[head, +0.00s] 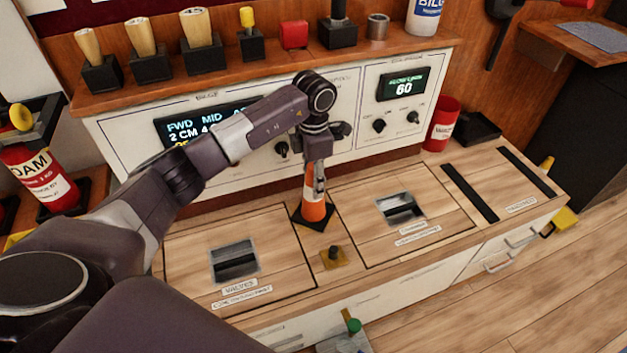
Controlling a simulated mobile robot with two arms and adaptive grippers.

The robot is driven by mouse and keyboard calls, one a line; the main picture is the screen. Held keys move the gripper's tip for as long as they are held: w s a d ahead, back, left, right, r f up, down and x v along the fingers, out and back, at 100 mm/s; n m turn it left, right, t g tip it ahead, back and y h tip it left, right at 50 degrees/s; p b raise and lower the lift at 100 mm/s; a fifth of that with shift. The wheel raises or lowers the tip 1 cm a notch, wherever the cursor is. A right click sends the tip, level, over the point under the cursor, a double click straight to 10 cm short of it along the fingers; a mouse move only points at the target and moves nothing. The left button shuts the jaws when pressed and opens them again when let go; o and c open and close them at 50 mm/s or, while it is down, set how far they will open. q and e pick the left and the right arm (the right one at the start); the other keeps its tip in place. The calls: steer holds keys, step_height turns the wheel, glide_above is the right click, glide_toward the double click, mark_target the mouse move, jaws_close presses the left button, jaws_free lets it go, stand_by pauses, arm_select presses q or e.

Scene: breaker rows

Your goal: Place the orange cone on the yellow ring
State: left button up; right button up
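The orange cone (314,213) has a pale band and a dark square base. It stands upright on, or just above, the wooden bench top between two hatches. My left gripper (319,186) reaches down from above at the cone's upper part, with a grey finger along its right side. The other finger is hidden, so I cannot tell whether it grips the cone. A small yellow piece (325,262) with a dark knob in its middle lies on the bench in front of the cone; I cannot tell whether it is the yellow ring. My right gripper is not in view.
The left hatch (190,260) and right hatch (430,240) have recessed metal pulls. Behind stands a panel with lit displays (404,86), with several handles on the shelf above. A red can (443,124) stands at the back right. A fire extinguisher (40,178) is at left.

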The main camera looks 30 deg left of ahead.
arm_select(q)
steer(key=shift+o, duration=1.3)
step_height(320, 180, up, 11)
steer(key=shift+p, duration=1.05)
steer(key=shift+r, duration=0.65)
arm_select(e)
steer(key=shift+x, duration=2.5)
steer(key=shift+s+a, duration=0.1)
